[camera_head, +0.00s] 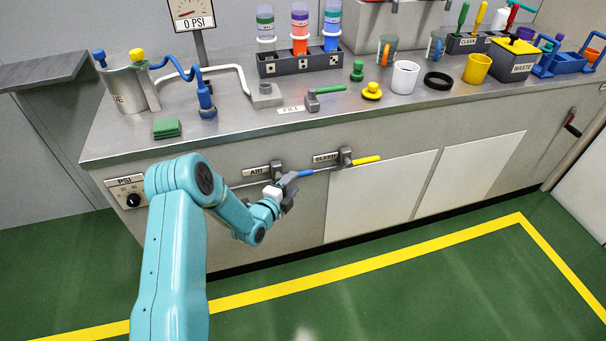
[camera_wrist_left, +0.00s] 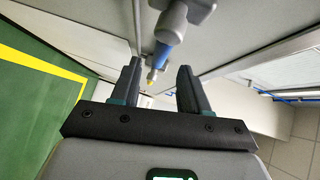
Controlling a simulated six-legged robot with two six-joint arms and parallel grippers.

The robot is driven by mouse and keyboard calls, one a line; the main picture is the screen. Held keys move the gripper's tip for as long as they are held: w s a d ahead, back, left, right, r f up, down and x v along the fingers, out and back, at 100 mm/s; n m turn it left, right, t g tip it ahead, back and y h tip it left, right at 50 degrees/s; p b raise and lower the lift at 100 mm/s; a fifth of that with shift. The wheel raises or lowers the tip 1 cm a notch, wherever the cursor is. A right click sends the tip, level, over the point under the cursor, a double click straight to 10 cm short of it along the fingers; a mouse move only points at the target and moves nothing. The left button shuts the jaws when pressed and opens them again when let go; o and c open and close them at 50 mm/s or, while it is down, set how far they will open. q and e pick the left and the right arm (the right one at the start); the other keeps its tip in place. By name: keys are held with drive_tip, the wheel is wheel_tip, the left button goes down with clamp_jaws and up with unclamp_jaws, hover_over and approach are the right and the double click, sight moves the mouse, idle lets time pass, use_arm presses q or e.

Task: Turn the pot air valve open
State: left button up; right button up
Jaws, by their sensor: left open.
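The pot air valve (camera_head: 277,168) sits on the counter's front face beside an AIR label. Its blue handle (camera_head: 306,172) sticks out to the right, roughly level. My left gripper (camera_head: 288,187) is at this handle, in front of the counter face. In the left wrist view the gripper (camera_wrist_left: 158,68) is open, and the blue handle (camera_wrist_left: 164,54) shows between its two fingertips. I cannot tell whether either finger touches it. The grey valve body (camera_wrist_left: 190,10) shows beyond the fingers. My right gripper is not in view.
The bleed valve (camera_head: 345,156) with a yellow handle (camera_head: 367,160) is just right of the air valve. A PSI knob (camera_head: 133,200) is to the left. The gauge (camera_head: 193,14) above reads 0 PSI. White cabinet doors (camera_head: 380,195) fill the front face rightward. The green floor is clear.

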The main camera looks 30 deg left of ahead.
sight(300, 176)
use_arm(q)
drive_tip(key=w, duration=0.4)
drive_tip(key=w+f, duration=0.1)
drive_tip(key=w, duration=0.1)
drive_tip(key=shift+w, duration=0.3)
clamp_jaws()
